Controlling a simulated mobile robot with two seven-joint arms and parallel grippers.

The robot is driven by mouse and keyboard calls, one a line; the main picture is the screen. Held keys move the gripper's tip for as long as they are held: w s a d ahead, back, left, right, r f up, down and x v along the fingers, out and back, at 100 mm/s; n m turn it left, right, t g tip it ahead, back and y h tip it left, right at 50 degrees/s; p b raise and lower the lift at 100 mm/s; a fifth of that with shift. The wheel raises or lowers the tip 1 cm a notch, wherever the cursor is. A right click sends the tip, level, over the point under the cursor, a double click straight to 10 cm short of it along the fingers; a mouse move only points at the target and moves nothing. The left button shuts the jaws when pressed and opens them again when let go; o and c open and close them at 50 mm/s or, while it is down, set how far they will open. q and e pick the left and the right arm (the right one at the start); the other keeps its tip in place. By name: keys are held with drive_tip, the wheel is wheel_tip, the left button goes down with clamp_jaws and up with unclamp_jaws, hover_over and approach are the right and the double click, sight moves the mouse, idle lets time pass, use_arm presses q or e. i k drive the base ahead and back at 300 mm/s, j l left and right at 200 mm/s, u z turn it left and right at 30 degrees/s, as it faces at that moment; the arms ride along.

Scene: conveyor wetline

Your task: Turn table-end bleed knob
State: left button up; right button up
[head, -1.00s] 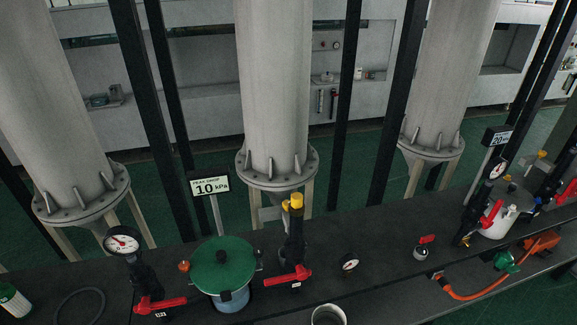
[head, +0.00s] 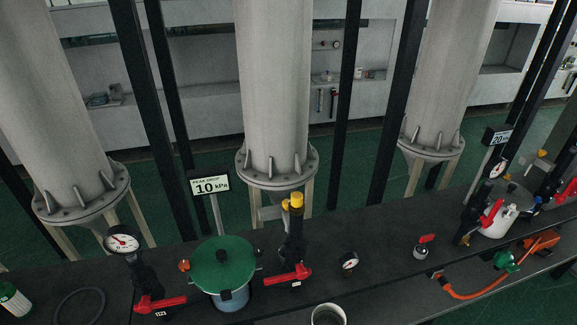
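I cannot tell for certain which part is the table-end bleed knob. A small orange knob (head: 184,265) sits left of the green-lidded pot (head: 222,265). A small grey fitting with a red handle (head: 424,246) stands alone on the right half of the dark bench. At the far right, a cluster of fittings with red levers (head: 490,214) stands around a white vessel (head: 500,224). Two red lever handles (head: 160,304) and (head: 288,274) flank the green-lidded pot. Neither of my grippers shows in the head view.
The dark bench (head: 385,235) carries a pressure gauge (head: 122,240), a small gauge (head: 349,262), a 10 kPa sign (head: 210,185), an open cup (head: 328,315) and an orange hose (head: 470,294). Large grey columns (head: 275,90) stand behind it. The bench between the small gauge and grey fitting is clear.

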sight(285, 203)
drive_tip(key=i+l+u, duration=0.4)
drive_tip(key=i+l, duration=0.2)
drive_tip(key=i+l+u, duration=0.4)
drive_tip(key=l, duration=0.35)
drive_tip(key=i+l+u, duration=0.15)
drive_tip(key=i+l, duration=0.15)
drive_tip(key=l, duration=0.15)
drive_tip(key=i+l+u, duration=0.2)
drive_tip(key=l, duration=0.3)
